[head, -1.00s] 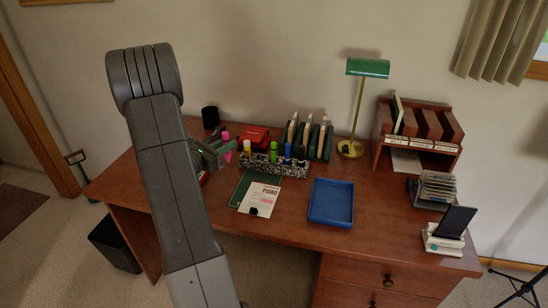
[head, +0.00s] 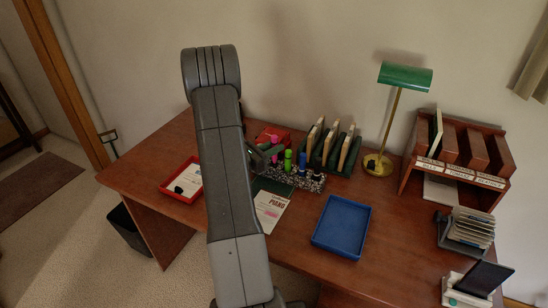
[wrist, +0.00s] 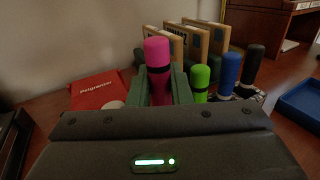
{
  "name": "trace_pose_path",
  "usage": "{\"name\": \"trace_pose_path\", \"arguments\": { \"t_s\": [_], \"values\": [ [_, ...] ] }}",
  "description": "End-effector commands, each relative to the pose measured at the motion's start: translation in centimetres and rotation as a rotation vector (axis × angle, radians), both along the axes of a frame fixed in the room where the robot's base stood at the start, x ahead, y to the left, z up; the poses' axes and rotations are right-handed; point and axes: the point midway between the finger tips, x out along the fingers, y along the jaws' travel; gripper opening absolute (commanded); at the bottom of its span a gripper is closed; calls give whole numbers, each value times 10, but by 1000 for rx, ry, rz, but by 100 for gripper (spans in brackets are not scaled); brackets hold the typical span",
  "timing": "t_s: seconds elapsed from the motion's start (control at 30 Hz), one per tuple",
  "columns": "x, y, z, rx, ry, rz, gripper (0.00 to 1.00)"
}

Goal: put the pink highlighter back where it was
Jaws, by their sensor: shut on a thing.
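The pink highlighter (wrist: 158,56) stands upright between the fingers of my gripper (wrist: 160,90) in the wrist view, its black band just above them. My gripper is shut on it. In the head view the pink highlighter (head: 267,146) shows in part beside my arm, by the left part of the speckled pen holder (head: 310,184). The green (wrist: 200,82), blue (wrist: 230,70) and black (wrist: 252,66) highlighters stand in a row to its right. The highlighter's lower end is hidden, so I cannot tell whether it is in a slot. My arm hides the holder's left end.
A red box (wrist: 97,94) lies behind on the left. A rack with wooden-edged dividers (head: 324,146) stands behind the holder. The piano book (head: 270,210) and blue tray (head: 341,232) lie in front. A red tray (head: 172,190) is left of my arm. A lamp (head: 404,78) stands right.

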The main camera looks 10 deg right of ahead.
Motion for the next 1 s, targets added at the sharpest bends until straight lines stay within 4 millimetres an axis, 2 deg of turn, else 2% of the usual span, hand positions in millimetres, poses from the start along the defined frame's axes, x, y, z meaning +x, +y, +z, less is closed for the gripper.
{"name": "trace_pose_path", "arguments": {
  "t_s": [0.2, 0.3, 0.73, 0.77, 0.8, 1.0],
  "values": [
    [0, 0, -30, 0, 4, 0, 0],
    [0, 0, -37, 0, 2, 0, 0],
    [0, 0, -44, 0, 1, 0, 0],
    [0, 0, -42, 0, 1, 0, 22],
    [0, 0, -42, 0, 1, 0, 27],
    [0, 0, -42, 0, 1, 0, 27]
  ]
}}
